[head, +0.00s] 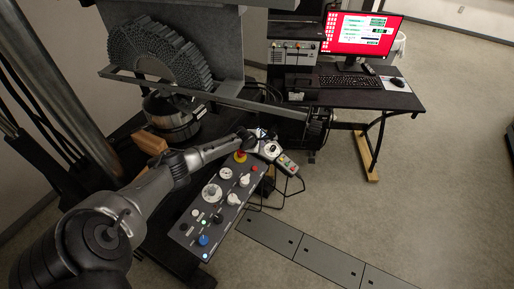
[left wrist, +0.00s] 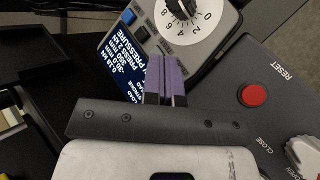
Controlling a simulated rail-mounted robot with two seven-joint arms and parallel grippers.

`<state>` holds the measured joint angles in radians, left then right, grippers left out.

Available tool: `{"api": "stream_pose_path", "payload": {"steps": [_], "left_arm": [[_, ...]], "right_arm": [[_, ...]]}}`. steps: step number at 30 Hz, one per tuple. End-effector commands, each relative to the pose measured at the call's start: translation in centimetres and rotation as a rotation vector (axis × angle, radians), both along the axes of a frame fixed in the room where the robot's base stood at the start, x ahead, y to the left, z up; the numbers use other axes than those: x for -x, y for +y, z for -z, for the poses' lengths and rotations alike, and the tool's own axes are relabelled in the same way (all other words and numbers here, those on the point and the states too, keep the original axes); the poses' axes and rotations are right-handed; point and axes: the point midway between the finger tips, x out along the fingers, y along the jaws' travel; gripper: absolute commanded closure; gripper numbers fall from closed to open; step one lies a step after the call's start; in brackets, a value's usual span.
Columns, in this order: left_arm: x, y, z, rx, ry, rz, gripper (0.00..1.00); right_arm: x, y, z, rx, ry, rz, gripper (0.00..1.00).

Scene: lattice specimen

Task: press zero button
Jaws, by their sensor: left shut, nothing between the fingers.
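A gauge unit (left wrist: 205,45) with a round dial, a lit text display (left wrist: 122,70) and two small buttons lies ahead of my left gripper (left wrist: 165,65) in the left wrist view. One button is blue (left wrist: 140,33), the other dark (left wrist: 128,17); I cannot read a zero label on either. The purple fingertips are together and empty, overlapping the unit's lower edge beside the display. I cannot tell whether they touch it. In the head view the unit (head: 272,148) sits at the far end of the control panel, with the gripper tip over it. My right gripper is not in view.
The control panel (head: 196,219) carries knobs and lamps. Its red RESET button (left wrist: 253,95) and a white knob (left wrist: 304,152) lie right of the gripper. A desk with a red-screened monitor (head: 362,38) stands behind.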

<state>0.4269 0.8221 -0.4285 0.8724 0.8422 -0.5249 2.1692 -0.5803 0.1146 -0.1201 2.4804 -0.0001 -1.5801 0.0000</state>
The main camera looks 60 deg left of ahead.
Motion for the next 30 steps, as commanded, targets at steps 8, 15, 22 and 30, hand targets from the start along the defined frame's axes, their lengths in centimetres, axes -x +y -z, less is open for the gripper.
{"api": "stream_pose_path", "payload": {"steps": [8,15,22,30], "left_arm": [[0.0,0.0,0.0,0.0,0.0,0.0,1.0],[0.0,0.01,0.0,0.0,0.0,0.0,1.0],[0.03,0.04,0.24,0.0,0.0,0.0,1.0],[0.1,0.17,0.87,0.001,0.0,-0.001,1.0]], "right_arm": [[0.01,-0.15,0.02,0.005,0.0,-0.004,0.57],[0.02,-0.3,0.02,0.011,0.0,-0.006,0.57],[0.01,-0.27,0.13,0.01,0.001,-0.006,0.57],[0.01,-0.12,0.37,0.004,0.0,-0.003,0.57]]}}
